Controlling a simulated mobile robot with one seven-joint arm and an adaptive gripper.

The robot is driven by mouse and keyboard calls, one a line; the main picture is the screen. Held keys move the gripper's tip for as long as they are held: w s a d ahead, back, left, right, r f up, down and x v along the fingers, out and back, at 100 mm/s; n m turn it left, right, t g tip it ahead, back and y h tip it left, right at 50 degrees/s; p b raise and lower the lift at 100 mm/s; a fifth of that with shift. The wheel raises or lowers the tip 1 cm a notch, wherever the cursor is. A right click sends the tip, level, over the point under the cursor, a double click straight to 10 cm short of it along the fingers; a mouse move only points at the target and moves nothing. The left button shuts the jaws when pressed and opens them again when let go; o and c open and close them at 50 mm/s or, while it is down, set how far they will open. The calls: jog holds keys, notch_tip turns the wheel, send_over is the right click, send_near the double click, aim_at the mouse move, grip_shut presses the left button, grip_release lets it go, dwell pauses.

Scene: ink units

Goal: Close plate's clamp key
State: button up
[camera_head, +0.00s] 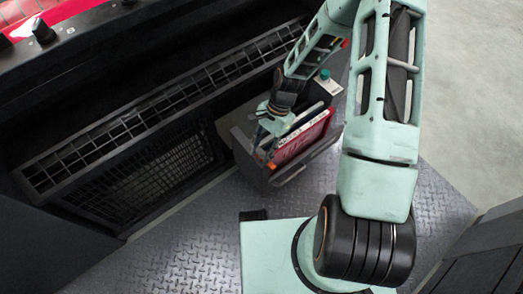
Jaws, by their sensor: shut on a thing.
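A dark grey box-like unit (243,146) stands on the metal floor in the middle of the view. A red plate (303,137) with pale edges sits in it, tilted. My mint gripper (268,150) reaches down over the unit's left end, beside the red plate. Its fingers are shut on a small part there, which seems to be the plate's clamp key; the fingers and my wrist mostly hide it. A small orange spot shows near the fingertips. A light grey block with a teal knob (325,74) is at the unit's far right end.
A dark machine with a long grille (160,112) and a mesh panel (136,187) runs along the left. A black knob (43,32) and red surface lie at top left. Diamond-plate floor (190,240) is clear in front. Dark panels stand at lower right.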

jog(key=n, duration=0.2)
jog(key=n+h, duration=0.1)
jog(key=n, duration=0.1)
jog(key=shift+n+g+h, duration=0.3)
jog(key=shift+g, duration=0.1)
jog(key=n+h, duration=0.1)
jog(key=n, duration=0.2)
jog(key=shift+n, duration=0.4)
jog(key=n+h, duration=0.2)
jog(key=n, duration=0.2)
jog(key=shift+n+h, duration=0.6)
jog(key=shift+n, duration=1.2)
jog(key=o, duration=1.2)
jog(key=shift+c, duration=0.2)
jog(key=v, duration=1.2)
